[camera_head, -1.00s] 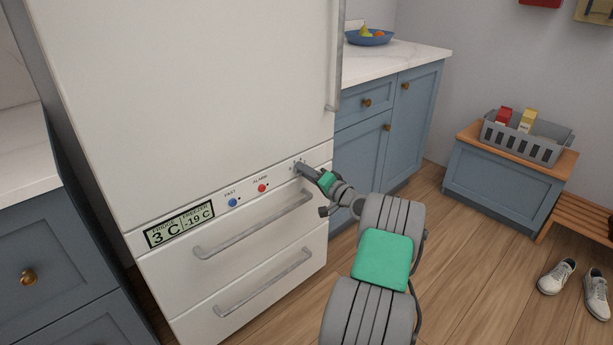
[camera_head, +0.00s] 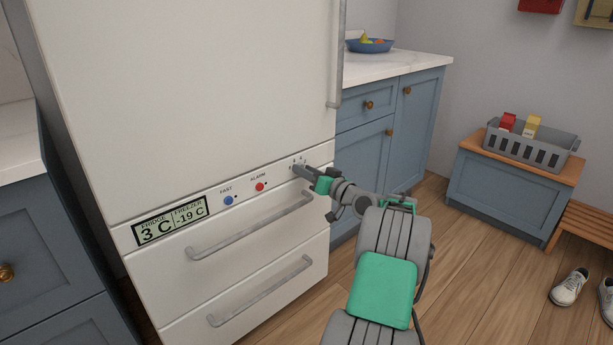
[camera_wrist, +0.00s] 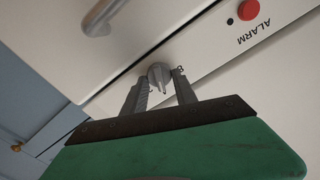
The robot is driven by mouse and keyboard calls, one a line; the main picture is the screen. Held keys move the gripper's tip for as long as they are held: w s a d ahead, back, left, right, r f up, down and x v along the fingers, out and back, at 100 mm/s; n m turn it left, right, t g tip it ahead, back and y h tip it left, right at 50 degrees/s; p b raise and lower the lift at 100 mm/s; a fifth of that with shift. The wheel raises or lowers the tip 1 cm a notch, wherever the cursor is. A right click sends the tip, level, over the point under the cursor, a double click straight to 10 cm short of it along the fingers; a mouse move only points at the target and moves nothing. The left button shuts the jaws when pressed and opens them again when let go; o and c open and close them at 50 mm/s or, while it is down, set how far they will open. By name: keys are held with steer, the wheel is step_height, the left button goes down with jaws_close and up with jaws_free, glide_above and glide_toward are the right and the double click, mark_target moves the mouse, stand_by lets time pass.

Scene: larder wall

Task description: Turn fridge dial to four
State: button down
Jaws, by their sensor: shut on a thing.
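The fridge dial (camera_wrist: 159,75) is a small grey knob with a pointer, on the white control strip of the fridge (camera_head: 200,90). In the wrist view it sits between the two fingertips of my gripper (camera_wrist: 159,84), which is shut on it. In the head view my gripper (camera_head: 302,171) reaches the right end of the strip and hides most of the dial. Small marks ring the dial, but the number it points at is too small to read. The display (camera_head: 171,222) reads fridge 3 C and freezer -19 C.
A blue FAST button (camera_head: 228,200) and a red ALARM button (camera_head: 259,187) sit left of the dial. Drawer handles (camera_head: 250,226) stick out below. Blue cabinets (camera_head: 365,150) stand to the right. The wooden floor at right is mostly clear, with shoes (camera_head: 568,287).

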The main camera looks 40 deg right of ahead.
steer(key=shift+f, duration=0.1)
stand_by(0.3)
steer(key=c, duration=1)
jaws_free()
steer(key=s+p, duration=0.2)
steer(key=s, duration=0.6)
steer(key=shift+d, duration=0.15)
